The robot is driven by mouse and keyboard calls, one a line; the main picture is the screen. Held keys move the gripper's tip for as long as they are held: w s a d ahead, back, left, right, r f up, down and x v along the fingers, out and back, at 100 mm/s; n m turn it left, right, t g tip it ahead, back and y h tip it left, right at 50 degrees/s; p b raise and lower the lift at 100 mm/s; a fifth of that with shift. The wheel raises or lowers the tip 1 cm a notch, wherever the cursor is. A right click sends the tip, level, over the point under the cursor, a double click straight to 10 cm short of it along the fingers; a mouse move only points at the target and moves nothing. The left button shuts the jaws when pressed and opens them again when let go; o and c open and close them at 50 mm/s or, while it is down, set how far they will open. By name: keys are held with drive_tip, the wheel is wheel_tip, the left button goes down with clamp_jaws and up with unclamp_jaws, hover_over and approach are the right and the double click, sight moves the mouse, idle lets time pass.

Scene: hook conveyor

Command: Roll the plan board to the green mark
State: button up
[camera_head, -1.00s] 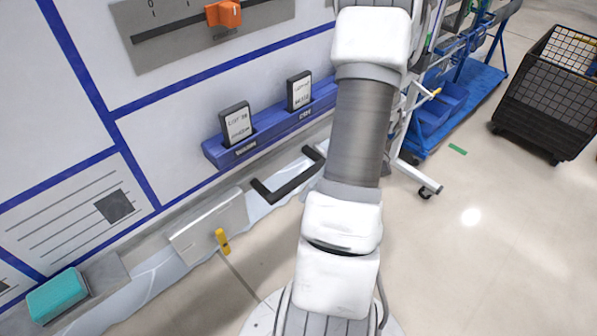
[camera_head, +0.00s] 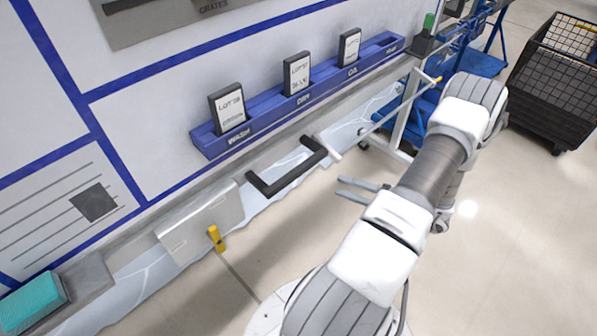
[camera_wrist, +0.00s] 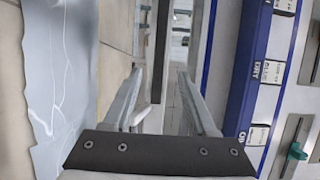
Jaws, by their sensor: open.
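The plan board (camera_head: 150,130) is a large white panel with blue lines, filling the left of the head view. A black U-shaped handle (camera_head: 288,178) sticks out from its lower rail. My gripper (camera_head: 338,187) is open and empty, to the right of the handle and apart from it, its fingers pointing left. In the wrist view, my gripper (camera_wrist: 160,73) has its fingers spread, with a dark bar (camera_wrist: 158,45), likely the handle, lying ahead between them. No green floor mark shows now; my arm covers part of the floor at right.
A blue tray (camera_head: 270,118) on the board holds several lot cards. A yellow latch (camera_head: 215,238) hangs at the lower edge. A teal block (camera_head: 32,300) sits at lower left. A black mesh cart (camera_head: 555,95) and a blue trolley (camera_head: 480,62) stand behind.

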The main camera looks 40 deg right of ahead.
sight(302, 173)
drive_tip(key=b+x, duration=0.1)
drive_tip(key=x, duration=1.3)
clamp_jaws()
idle(0.9)
